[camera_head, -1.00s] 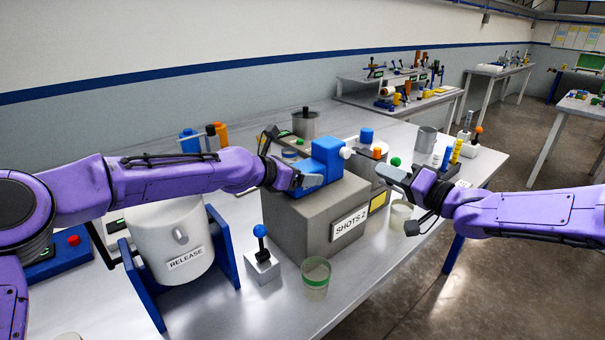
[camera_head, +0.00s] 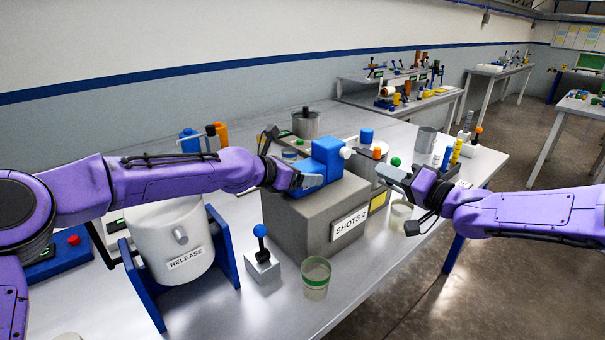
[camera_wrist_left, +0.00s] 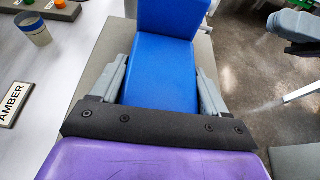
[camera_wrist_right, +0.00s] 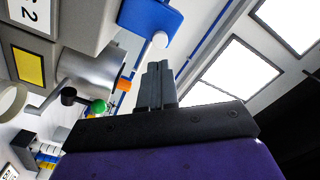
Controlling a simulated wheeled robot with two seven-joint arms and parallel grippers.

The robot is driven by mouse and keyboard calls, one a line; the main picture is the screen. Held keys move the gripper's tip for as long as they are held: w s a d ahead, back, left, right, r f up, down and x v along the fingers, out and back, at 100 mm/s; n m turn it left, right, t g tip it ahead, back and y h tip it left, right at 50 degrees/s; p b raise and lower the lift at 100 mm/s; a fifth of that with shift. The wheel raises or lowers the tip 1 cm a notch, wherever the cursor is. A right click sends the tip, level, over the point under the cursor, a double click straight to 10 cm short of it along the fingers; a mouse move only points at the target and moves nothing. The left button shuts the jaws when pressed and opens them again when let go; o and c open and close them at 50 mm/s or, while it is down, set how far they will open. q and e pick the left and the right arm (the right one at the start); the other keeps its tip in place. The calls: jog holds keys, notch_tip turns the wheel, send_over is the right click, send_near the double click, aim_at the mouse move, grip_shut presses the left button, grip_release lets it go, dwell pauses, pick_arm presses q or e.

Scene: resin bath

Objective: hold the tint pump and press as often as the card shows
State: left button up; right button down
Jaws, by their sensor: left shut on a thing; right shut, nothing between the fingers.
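The tint pump is a blue block (camera_head: 328,160) on a grey box (camera_head: 285,215), with a white round knob (camera_head: 345,153) on its right end. A white card (camera_head: 349,223) on the box front reads "SHOTS 2". My left gripper (camera_head: 305,180) is shut on the blue block; in the left wrist view its fingers lie along both sides of the block (camera_wrist_left: 160,70). My right gripper (camera_head: 388,172) is shut and empty, right of the pump and apart from the knob. The right wrist view shows the knob (camera_wrist_right: 160,40) beyond its closed fingertips (camera_wrist_right: 155,72).
A white pot (camera_head: 170,225) marked "RELEASE" sits in a blue stand at left. A blue-knobbed lever (camera_head: 262,262) and a green-banded cup (camera_head: 315,275) stand in front of the box. A metal can (camera_wrist_right: 90,70), green ball (camera_head: 395,162) and pale cup (camera_head: 400,215) are near my right gripper.

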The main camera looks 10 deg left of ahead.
jog(key=m+t+h, duration=0.2)
jog(key=m+t, duration=0.4)
jog(key=m, duration=0.4)
send_near(345, 153)
jog(key=a, duration=0.2)
jog(key=d+r+m+t+h, duration=0.1)
jog(key=d+m+t+h, duration=0.3)
jog(key=d+m+h, duration=0.3)
jog(key=shift+s+r+m+t+h, duration=0.25)
jog(key=shift+m+h, duration=0.45)
jog(key=shift+m, duration=0.5)
jog(key=shift+w+a, duration=3)
jog(key=shift+a, duration=0.2)
jog(key=shift+a, duration=0.1)
